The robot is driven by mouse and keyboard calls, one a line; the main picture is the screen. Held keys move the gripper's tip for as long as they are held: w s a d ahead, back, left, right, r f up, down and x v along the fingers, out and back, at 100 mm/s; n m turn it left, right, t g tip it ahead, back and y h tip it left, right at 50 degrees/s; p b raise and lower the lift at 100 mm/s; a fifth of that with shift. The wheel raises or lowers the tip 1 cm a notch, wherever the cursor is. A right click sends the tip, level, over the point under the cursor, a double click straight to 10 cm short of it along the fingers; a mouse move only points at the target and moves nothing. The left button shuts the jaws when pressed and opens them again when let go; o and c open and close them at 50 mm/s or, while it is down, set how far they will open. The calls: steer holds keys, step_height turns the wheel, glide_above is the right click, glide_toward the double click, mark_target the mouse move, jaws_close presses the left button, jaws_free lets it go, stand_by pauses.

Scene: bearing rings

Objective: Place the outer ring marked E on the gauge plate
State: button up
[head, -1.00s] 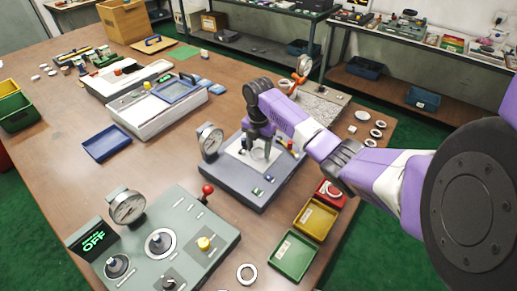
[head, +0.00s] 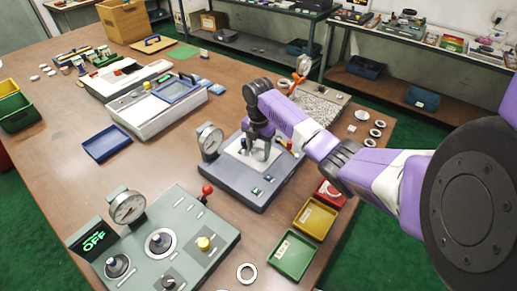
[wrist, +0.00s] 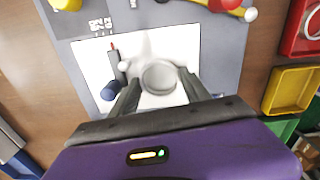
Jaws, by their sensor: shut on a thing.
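My gripper (wrist: 158,92) is shut on a grey metal ring (wrist: 159,77), which sits between the two dark fingertips in the wrist view. No letter is readable on the ring. Under it is the white gauge plate (wrist: 92,62), on a grey gauge unit (wrist: 236,52). I cannot tell whether the ring touches the plate. In the head view my gripper (head: 259,150) points down over the white plate (head: 236,155), and the ring is hard to make out there. A dial gauge (head: 209,139) stands at the left of the gauge unit (head: 242,187).
Red (head: 330,193), yellow (head: 316,219) and green (head: 293,256) trays stand right of the gauge unit. A loose ring (head: 247,273) lies at the table's front; more rings (head: 376,132) lie at the right edge. A control panel (head: 165,245) reading OFF stands front left.

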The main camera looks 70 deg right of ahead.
steer(key=o, duration=1.5)
step_height(320, 180, up, 8)
steer(key=shift+f+b, duration=0.15)
steer(key=shift+b, duration=0.5)
steer(key=shift+s, duration=0.1)
